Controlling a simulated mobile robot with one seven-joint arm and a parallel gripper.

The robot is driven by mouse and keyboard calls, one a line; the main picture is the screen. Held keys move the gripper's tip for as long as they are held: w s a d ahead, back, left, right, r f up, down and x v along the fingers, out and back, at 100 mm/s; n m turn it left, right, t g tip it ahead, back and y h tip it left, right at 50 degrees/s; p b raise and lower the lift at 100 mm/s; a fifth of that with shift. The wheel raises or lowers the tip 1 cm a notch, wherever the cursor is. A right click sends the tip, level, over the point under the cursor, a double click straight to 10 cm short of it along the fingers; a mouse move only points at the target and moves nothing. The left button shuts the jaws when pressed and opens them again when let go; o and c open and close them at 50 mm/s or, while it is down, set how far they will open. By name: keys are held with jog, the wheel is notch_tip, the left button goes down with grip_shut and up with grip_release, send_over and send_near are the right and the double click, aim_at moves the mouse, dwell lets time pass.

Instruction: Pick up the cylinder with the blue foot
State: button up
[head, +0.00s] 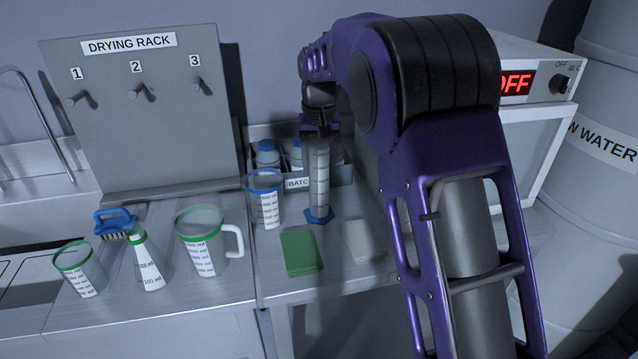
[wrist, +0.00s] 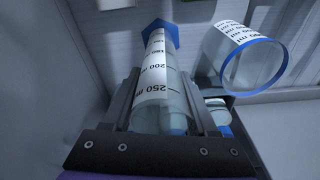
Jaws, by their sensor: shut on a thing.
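The cylinder with the blue foot (head: 319,180) is a tall clear graduated tube. It stands about upright near the bottle box, its blue foot down at the counter; I cannot tell if the foot touches the surface. My gripper (head: 320,130) is shut on the upper part of the cylinder. In the wrist view the cylinder (wrist: 157,75) runs between the two fingers of my gripper (wrist: 165,100), its printed scale showing and the blue foot at the far end.
A blue-rimmed beaker (head: 265,200) stands close left of the cylinder. A green block (head: 301,252) and a pale block (head: 358,242) lie in front. Bottles (head: 267,155) stand in a box behind. Green-rimmed vessels, including a jug (head: 203,245), stand left, below the drying rack (head: 140,120).

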grip_shut()
